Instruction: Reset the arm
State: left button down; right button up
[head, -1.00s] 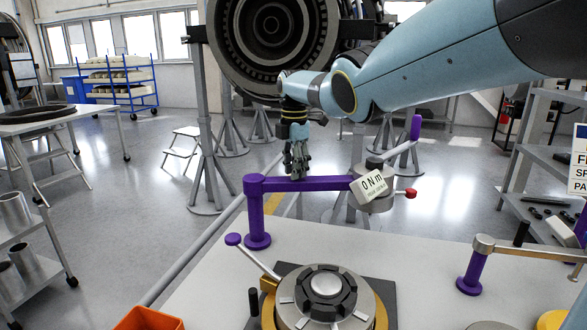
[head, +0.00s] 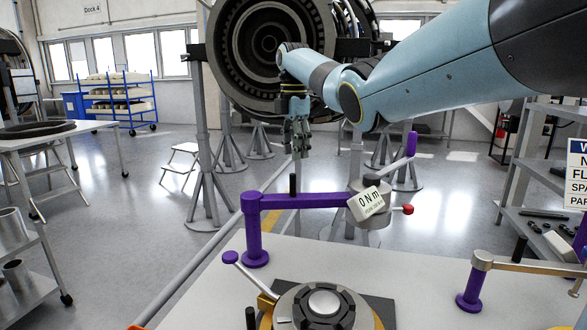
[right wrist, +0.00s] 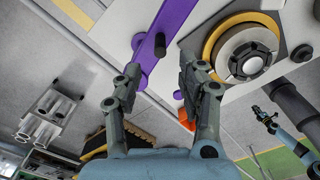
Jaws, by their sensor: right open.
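My right arm (head: 430,80) reaches in from the upper right in the head view. Its gripper (head: 298,150) hangs fingers down above the purple swing arm (head: 305,199), clear of the black peg (head: 293,184) on it. In the right wrist view the gripper (right wrist: 160,72) has its fingers spread, with nothing between the tips. The purple arm (right wrist: 172,25) and peg (right wrist: 160,45) lie beyond the fingers. A smaller dark gripper on a light-blue arm, likely my left one (right wrist: 264,116), shows at the right; its jaws are too small to judge.
A torque head reading 0 Nm (head: 368,203) sits at the purple arm's end. A round hub fixture (head: 323,306) stands on the white bench (head: 410,250). A second purple post (head: 470,289) stands at the right. The turbofan (head: 270,50) is behind my gripper.

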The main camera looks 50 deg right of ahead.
jog(key=shift+r, duration=0.95)
jog(key=shift+f, duration=0.1)
